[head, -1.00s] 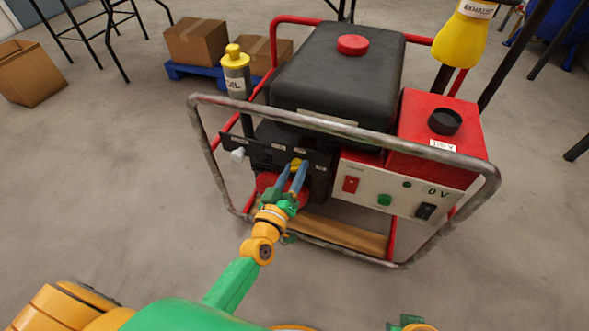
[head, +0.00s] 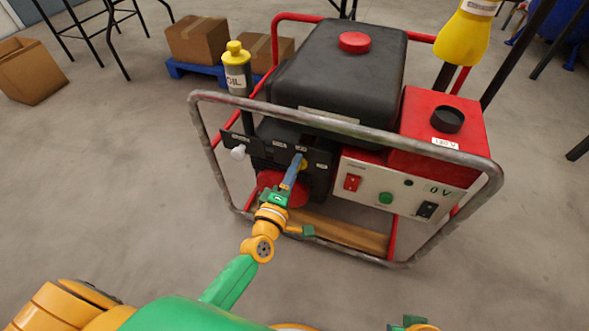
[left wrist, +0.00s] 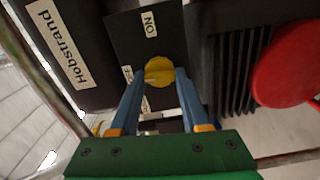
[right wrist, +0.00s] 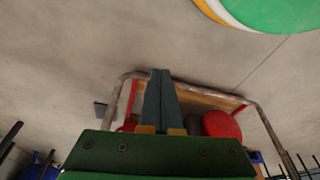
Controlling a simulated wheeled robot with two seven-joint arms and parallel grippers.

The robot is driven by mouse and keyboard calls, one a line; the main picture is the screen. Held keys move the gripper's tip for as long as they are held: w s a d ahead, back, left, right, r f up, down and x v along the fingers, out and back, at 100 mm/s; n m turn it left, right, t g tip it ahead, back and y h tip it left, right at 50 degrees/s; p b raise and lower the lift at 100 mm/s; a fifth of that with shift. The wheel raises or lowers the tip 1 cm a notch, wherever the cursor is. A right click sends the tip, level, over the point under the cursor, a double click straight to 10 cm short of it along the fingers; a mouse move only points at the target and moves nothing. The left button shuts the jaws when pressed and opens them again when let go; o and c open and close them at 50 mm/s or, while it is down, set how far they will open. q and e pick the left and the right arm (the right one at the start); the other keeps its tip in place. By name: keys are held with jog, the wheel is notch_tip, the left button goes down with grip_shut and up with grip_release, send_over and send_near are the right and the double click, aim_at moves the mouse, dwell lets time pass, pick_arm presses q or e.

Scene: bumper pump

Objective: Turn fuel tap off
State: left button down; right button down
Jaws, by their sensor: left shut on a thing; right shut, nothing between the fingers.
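The fuel tap is a yellow knob (head: 304,164) on the generator's black front panel, and most of it is hidden behind my fingers in the head view. In the left wrist view the knob (left wrist: 159,71) sits between the blue fingertips of my left gripper (left wrist: 158,78), which is shut on it. An ON label (left wrist: 150,24) shows above the knob there. In the head view the left gripper (head: 297,166) appears edge-on, its fingers overlapping. My right gripper (right wrist: 160,76) is shut and empty, apart from the generator in its wrist view.
The generator's grey tube frame (head: 340,127) passes just above my left gripper. A red switch (head: 352,183), green button (head: 386,198) and black switch (head: 426,210) are on the white panel to the right. A white knob (head: 238,152) is at the left. The floor in front is clear.

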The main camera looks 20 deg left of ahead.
pick_arm(q)
jog(key=shift+f+n, duration=0.1)
jog(key=shift+n, duration=0.5)
pick_arm(e)
jog(key=shift+r, duration=0.3)
jog(key=shift+w+r, duration=0.15)
pick_arm(q)
jog(key=shift+c, duration=1.9)
grip_release()
jog(key=s+p, duration=0.1)
jog(key=s, duration=0.6)
pick_arm(e)
notch_tip(320, 180, down, 3)
jog(key=shift+f, duration=0.1)
